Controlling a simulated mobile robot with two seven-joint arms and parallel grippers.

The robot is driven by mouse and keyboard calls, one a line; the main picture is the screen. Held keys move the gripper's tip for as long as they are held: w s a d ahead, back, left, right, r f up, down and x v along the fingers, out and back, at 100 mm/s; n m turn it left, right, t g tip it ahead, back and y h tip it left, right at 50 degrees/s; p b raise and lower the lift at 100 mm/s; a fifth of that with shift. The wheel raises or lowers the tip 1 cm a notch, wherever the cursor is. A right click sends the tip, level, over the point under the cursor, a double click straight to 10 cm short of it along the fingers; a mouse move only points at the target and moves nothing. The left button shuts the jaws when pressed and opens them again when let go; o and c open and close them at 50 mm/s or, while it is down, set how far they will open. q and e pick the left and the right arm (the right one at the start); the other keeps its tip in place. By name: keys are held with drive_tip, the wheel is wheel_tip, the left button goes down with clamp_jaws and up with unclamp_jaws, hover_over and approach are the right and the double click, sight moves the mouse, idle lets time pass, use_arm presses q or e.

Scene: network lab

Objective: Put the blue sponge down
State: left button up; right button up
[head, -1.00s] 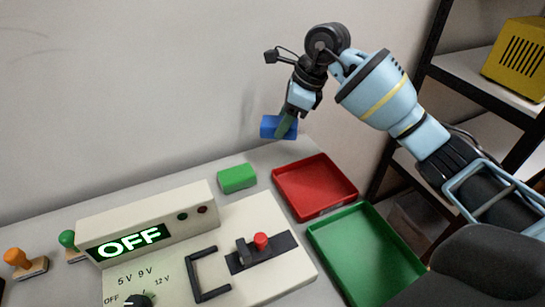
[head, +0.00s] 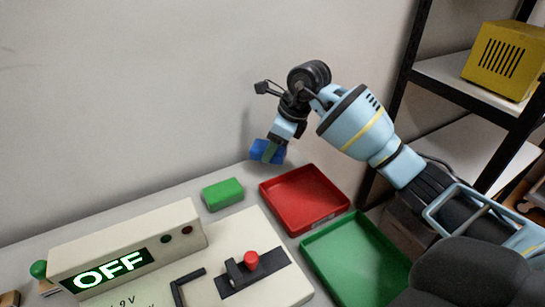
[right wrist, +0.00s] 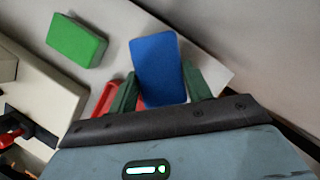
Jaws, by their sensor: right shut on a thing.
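The blue sponge (head: 261,150) is held by my right gripper (head: 272,152) near the back edge of the table, beyond the red tray (head: 304,232). In the right wrist view the sponge (right wrist: 158,70) sits between the two green fingers of the gripper (right wrist: 160,95). Whether the sponge touches the table is hard to tell; it looks close above it. A green sponge-like block (head: 222,194) lies on the table to its left, and shows in the right wrist view (right wrist: 76,40). My left gripper is not in view.
A green tray (head: 318,283) stands in front of the red tray. A panel box with an OFF display (head: 130,250) and a red-knobbed switch (head: 251,260) fills the left front. A dark shelf with a yellow box (head: 503,60) stands at the right.

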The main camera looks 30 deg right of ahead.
drive_tip(key=shift+f, duration=1.85)
drive_tip(key=shift+f, duration=0.15)
drive_tip(key=o, duration=0.9)
drive_tip(key=v, duration=1.2)
drive_tip(key=shift+p, duration=0.4)
